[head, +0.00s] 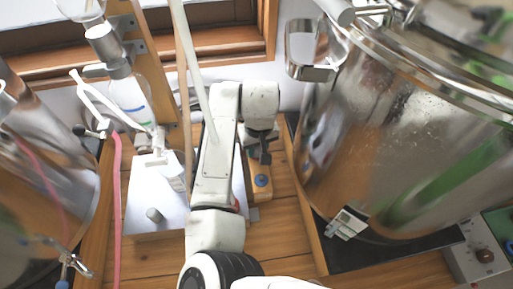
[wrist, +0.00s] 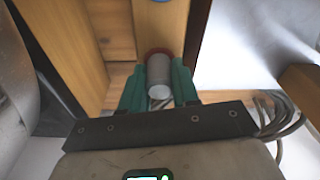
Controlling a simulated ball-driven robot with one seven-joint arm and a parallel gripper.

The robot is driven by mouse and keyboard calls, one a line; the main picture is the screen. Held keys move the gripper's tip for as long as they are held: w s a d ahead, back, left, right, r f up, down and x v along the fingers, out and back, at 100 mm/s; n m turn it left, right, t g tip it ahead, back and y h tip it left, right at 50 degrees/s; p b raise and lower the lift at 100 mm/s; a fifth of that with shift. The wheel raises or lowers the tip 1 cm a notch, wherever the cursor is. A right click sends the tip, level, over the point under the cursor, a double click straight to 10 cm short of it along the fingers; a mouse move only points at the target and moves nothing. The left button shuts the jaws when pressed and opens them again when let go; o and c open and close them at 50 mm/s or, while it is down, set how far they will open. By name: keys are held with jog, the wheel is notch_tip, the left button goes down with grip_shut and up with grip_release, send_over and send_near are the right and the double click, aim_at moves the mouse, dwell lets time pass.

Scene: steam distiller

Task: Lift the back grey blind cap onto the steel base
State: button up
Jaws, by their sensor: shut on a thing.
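My gripper (wrist: 159,88) is shut on a grey blind cap (wrist: 159,72), a short cylinder between its green fingers. A dark red rim shows at the cap's far end; I cannot tell whether it belongs to the cap or to something beyond it. A bare pale metal surface shows at upper right in the wrist view.
A large shiny steel vessel (head: 390,140) fills the right side. Another steel vessel (head: 45,170) and a pink hose (head: 117,210) are at left. A pale slanted rod (head: 190,60) rises behind my arm.

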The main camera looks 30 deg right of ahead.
grip_shut()
jog(key=shift+r, duration=0.1)
jog(key=shift+r, duration=0.45)
jog(key=shift+s+a+r+b, duration=0.1)
jog(key=shift+s+r+b, duration=0.1)
jog(key=shift+r, duration=0.4)
jog(key=shift+s+a+r+b, duration=0.1)
jog(key=shift+s+r+b, duration=0.1)
jog(key=shift+r, duration=0.35)
jog(key=s+a+r, duration=0.1)
jog(key=s+a, duration=0.1)
jog(key=s, duration=0.6)
jog(key=s+a+r+b, duration=0.1)
jog(key=s+a+r, duration=0.1)
jog(key=s, duration=0.6)
jog(key=shift+s+a, duration=0.15)
jog(key=shift+a, duration=0.4)
